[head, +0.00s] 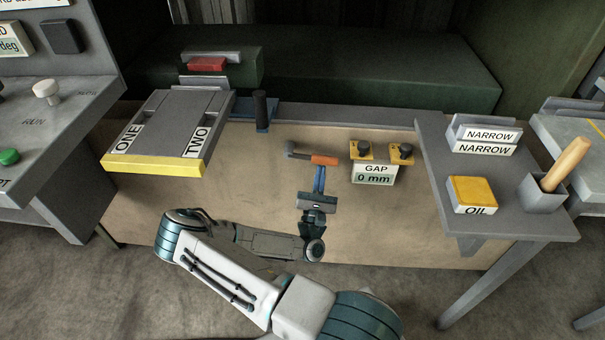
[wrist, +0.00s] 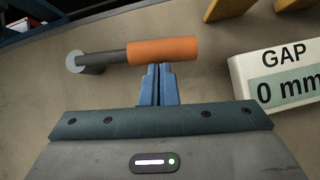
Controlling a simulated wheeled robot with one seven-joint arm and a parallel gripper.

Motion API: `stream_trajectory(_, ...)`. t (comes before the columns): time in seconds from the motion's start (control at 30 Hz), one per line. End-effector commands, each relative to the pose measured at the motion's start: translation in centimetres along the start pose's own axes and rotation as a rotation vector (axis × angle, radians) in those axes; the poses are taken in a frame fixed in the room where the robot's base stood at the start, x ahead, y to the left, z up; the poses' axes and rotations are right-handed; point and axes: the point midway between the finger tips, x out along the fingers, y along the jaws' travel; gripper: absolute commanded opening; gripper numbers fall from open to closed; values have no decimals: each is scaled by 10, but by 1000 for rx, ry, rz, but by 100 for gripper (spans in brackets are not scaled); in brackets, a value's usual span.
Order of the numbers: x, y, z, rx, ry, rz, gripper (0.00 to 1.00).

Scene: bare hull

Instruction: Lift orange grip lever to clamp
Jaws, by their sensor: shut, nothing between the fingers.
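The lever has an orange grip (head: 324,160) on a dark grey arm that ends in a round pivot at its left. It lies roughly level across the front panel. It also shows in the wrist view (wrist: 162,50), with the pivot at the upper left. My gripper (head: 319,170) is just below the orange grip, its blue fingers pointing up at it. In the wrist view the fingers (wrist: 157,70) are together and empty, with their tips close to the underside of the grip. I cannot tell whether they touch it.
A GAP sign (head: 374,174) reading 0 mm is right of the lever, below two yellow brackets with dark knobs (head: 402,151). A black handle (head: 260,108) stands at the upper left. A grey side shelf (head: 500,205) with an OIL box is at the right.

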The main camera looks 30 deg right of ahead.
Motion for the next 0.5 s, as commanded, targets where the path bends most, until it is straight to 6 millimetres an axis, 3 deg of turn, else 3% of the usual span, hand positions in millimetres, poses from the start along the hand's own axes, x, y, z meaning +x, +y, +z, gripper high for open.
stream_trajectory(0.2,6,-11,6,-8,-3,-16,0)
stream_trajectory(0.5,6,-12,6,-8,-4,-18,0)
